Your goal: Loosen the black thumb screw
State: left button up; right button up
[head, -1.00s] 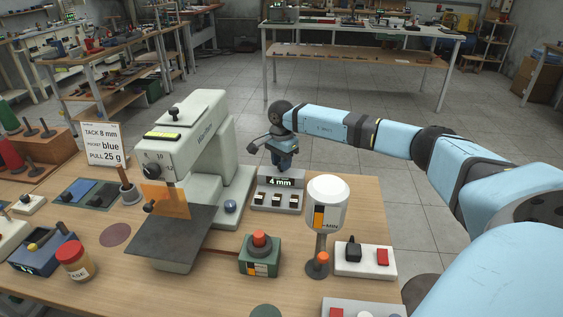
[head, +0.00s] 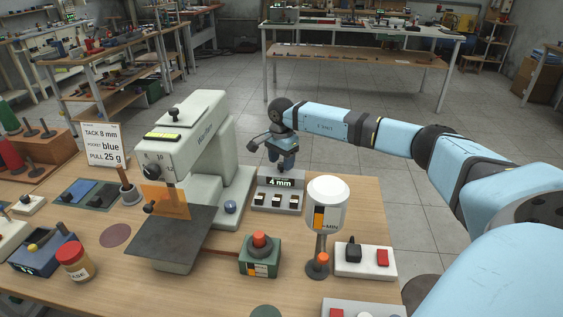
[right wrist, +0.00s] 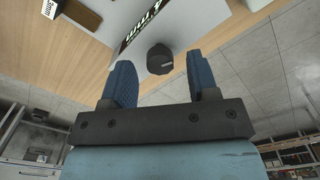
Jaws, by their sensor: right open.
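A black round knob, which looks like the thumb screw (right wrist: 160,59), stands out from the edge of a pale box in the right wrist view. My right gripper (right wrist: 160,82) is open, with one blue finger on each side of the line to the knob. The knob is a little beyond the fingertips, and no contact shows. In the head view my right gripper (head: 283,164) points down just behind the grey box with the 4 mm display (head: 280,182). The knob is hidden there behind the box and gripper. My left gripper is not in view.
A pale sewing machine (head: 205,140) stands left of the display box. A white-topped post (head: 328,205), a green box with a red button (head: 260,255) and a white switch box (head: 365,260) stand in front. Open floor lies behind the bench.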

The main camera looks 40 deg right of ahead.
aim_at(282, 164)
notch_tip(282, 164, up, 13)
jog(key=shift+p, duration=0.4)
dwell(0.4)
